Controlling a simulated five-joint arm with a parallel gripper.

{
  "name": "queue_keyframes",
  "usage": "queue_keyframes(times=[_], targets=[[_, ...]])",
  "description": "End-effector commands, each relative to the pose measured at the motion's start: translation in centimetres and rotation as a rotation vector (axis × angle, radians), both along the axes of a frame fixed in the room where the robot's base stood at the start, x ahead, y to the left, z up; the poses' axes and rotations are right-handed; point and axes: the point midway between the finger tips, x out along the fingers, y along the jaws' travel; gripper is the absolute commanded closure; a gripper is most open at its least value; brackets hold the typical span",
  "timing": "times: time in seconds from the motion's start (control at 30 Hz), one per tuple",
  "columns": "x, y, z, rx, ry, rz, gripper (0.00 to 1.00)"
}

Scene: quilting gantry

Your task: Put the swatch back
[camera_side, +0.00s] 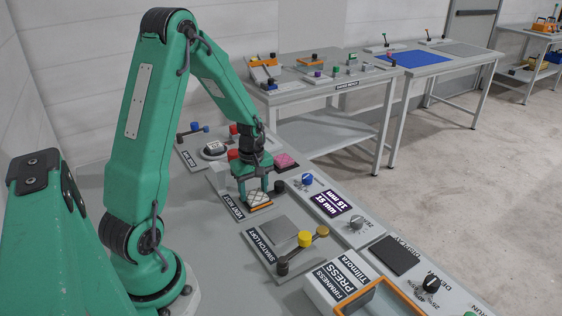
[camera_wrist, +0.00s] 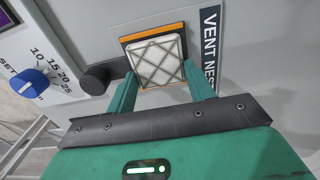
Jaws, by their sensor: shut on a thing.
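The swatch (camera_wrist: 158,62) is a white quilted square with a grey lattice and a dark border. An orange-edged nest (camera_wrist: 152,33) lies right under and beyond the swatch, beside the "VENT NEST" label (camera_wrist: 209,45). I cannot tell whether the swatch touches the nest.
A grey plate (camera_side: 274,231) by the "SWATCH LOFT" label is bare, with a yellow knob (camera_side: 305,238) beside it. A black knob (camera_wrist: 96,79) and a blue dial (camera_wrist: 30,83) stand close left in the wrist view.

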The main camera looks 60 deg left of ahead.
Motion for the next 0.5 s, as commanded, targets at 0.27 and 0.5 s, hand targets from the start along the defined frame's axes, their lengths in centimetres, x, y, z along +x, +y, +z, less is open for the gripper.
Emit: queue_keyframes(times=[0.27, 0.5], targets=[[0.0, -0.01, -0.07, 0.0, 0.0, 0.0, 0.71], [-0.01, -0.01, -0.32, 0.0, 0.001, 0.0, 0.28]])
